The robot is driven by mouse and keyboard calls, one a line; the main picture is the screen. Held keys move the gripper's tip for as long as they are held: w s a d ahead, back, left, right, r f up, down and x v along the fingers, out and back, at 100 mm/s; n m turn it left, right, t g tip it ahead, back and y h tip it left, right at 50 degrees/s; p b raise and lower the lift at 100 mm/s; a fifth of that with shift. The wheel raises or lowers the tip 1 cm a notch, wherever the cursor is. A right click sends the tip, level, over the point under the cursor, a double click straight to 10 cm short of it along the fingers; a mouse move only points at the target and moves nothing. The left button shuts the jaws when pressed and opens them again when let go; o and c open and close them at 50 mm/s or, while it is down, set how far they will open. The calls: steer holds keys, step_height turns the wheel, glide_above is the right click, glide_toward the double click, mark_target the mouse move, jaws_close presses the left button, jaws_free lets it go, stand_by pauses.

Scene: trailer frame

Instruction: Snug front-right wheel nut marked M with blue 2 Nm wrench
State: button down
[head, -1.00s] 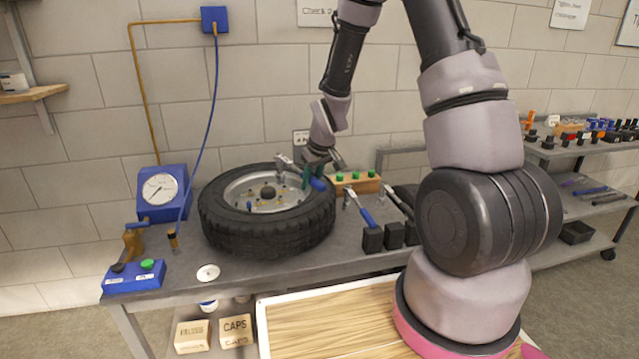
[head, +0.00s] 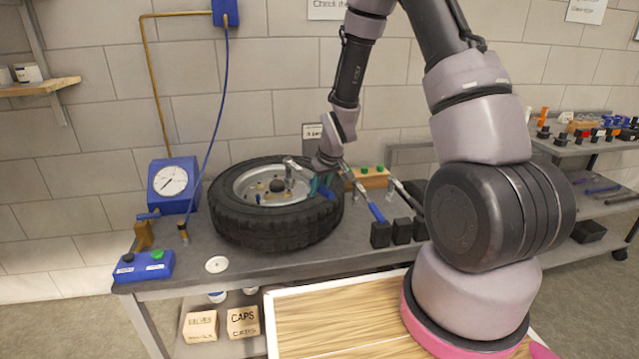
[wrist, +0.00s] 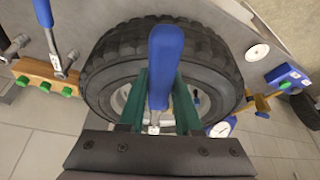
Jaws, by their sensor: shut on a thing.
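The wheel (head: 240,225) is a black tyre with a grey rim (head: 246,180), lying flat on the bench. Small brass-coloured nuts and a dark hub (head: 277,186) show inside the rim. My gripper (head: 322,182) is over the wheel's right side, its green fingers shut on a blue-handled wrench (wrist: 165,60). The wrench's metal head (head: 291,165) reaches left over the rim, near the hub. I cannot tell whether its socket touches a nut, and the mark M is not readable. In the wrist view the handle and fingers hide much of the rim.
Another blue-handled wrench (head: 376,212) and a grey one lean at black blocks (head: 402,230) right of the wheel. A wooden rack with green knobs (head: 372,178) stands behind. A blue gauge (head: 172,184) and a blue button box (head: 144,266) are at left. The bench front is mostly clear.

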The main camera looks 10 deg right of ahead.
steer(key=shift+f, duration=1.35)
stand_by(0.3)
steer(key=c, duration=1.5)
jaws_free()
jaws_close()
steer(key=shift+s+a+m+h, duration=0.2)
steer(key=shift+a+m, duration=0.25)
steer(key=shift+a, duration=0.35)
steer(key=shift+s+a+m+h, duration=0.1)
steer(key=shift+s+a+m, duration=0.15)
steer(key=shift+a+m, duration=0.35)
steer(key=shift+a, duration=0.3)
